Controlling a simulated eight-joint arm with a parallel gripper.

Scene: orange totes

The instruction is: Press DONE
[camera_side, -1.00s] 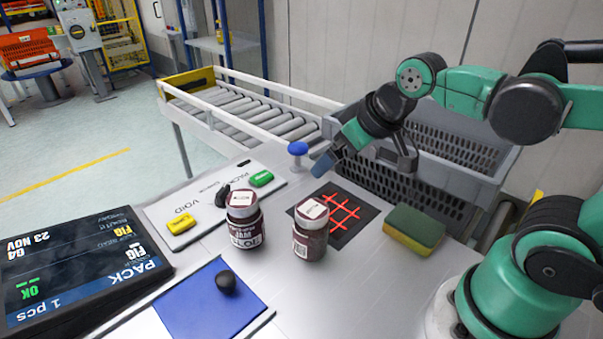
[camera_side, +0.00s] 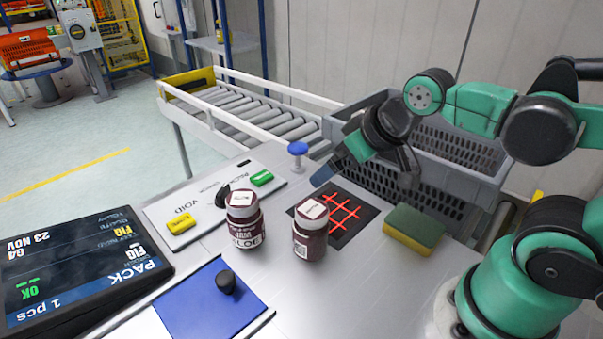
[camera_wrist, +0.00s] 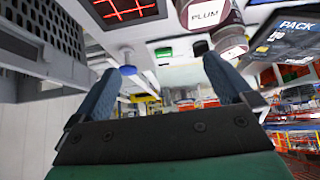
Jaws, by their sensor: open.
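No label reading DONE is legible in either view. A blue mushroom-shaped button (camera_side: 298,149) stands on a short post behind the white board, at the worktop's back edge. A blue round cap also shows in the wrist view (camera_wrist: 128,70), near the left finger. My gripper (camera_side: 366,178) is open and empty in the air to the right of the blue button, above the back of the worktop. Its blue-grey fingers (camera_wrist: 160,72) are spread apart in the wrist view. It is apart from the button.
Two dark jars (camera_side: 244,222) (camera_side: 310,236) stand mid-table beside a black mat with a red grid (camera_side: 338,211). A sponge (camera_side: 414,230) lies right. The white board (camera_side: 205,208) holds yellow and green blocks. A grey crate (camera_side: 450,180) stands behind; a PACK screen (camera_side: 80,268) is left.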

